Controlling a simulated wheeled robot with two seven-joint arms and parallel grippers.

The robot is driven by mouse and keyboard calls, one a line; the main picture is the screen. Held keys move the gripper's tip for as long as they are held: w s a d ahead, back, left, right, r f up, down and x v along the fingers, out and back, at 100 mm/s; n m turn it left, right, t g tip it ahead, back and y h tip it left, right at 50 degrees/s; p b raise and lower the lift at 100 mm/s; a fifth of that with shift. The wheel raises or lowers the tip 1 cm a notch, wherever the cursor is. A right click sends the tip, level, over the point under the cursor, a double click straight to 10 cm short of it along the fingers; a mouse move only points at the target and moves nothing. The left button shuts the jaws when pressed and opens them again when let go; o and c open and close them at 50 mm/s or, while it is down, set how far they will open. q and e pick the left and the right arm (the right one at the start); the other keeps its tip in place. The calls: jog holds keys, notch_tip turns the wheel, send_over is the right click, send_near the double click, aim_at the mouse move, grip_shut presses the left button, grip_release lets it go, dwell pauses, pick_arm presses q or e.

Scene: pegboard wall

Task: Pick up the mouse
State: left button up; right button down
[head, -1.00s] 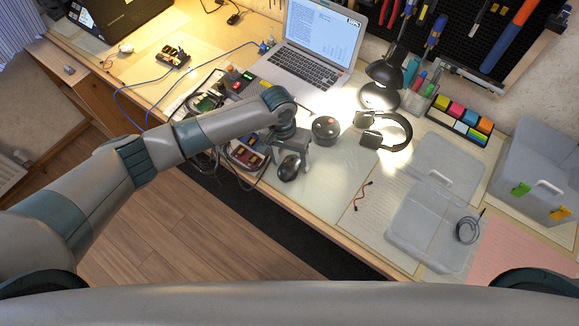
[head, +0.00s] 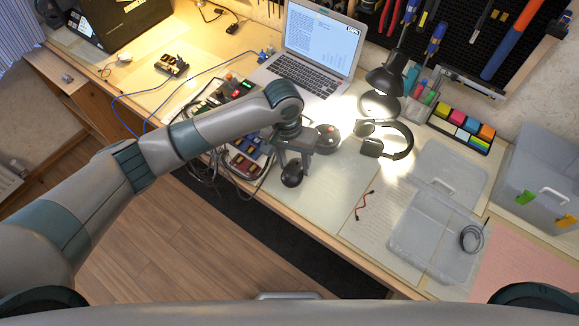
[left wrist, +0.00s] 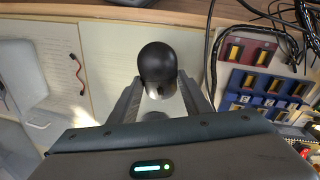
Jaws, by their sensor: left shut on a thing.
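The mouse (head: 292,174) is dark and rounded, near the front edge of the desk in the head view. It also shows in the left wrist view (left wrist: 157,62), between the fingertips. My left gripper (left wrist: 159,88) is shut on the mouse, with one finger on each side of it. In the head view my left gripper (head: 293,158) comes from above, and its wrist hides part of the desk behind. A shadow lies below the mouse in the left wrist view. My right gripper is not in view.
A round dark object (head: 327,138) and headphones (head: 386,139) are right of my gripper. A laptop (head: 308,55) and lamp (head: 386,80) stand behind. The desk mat (head: 325,185) to the right is clear.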

pick_arm(q)
jog(key=s+d+r+b, duration=0.2)
jog(key=s+d+r, duration=0.4)
jog(key=d, duration=0.1)
jog(key=shift+s+d, duration=0.15)
jog(key=shift+s, duration=0.15)
jog(key=a+r+n, duration=0.1)
jog(key=a+r, duration=0.2)
jog(key=a, duration=0.6)
jog(key=a+r+n+b, duration=0.1)
jog(key=a+r, duration=0.3)
jog(key=a, duration=0.6)
jog(key=a+r+n, duration=0.2)
jog(key=a+r, duration=0.2)
jog(key=a, duration=0.6)
jog(key=shift+a+t+b, duration=0.15)
jog(key=shift+t+b, duration=0.15)
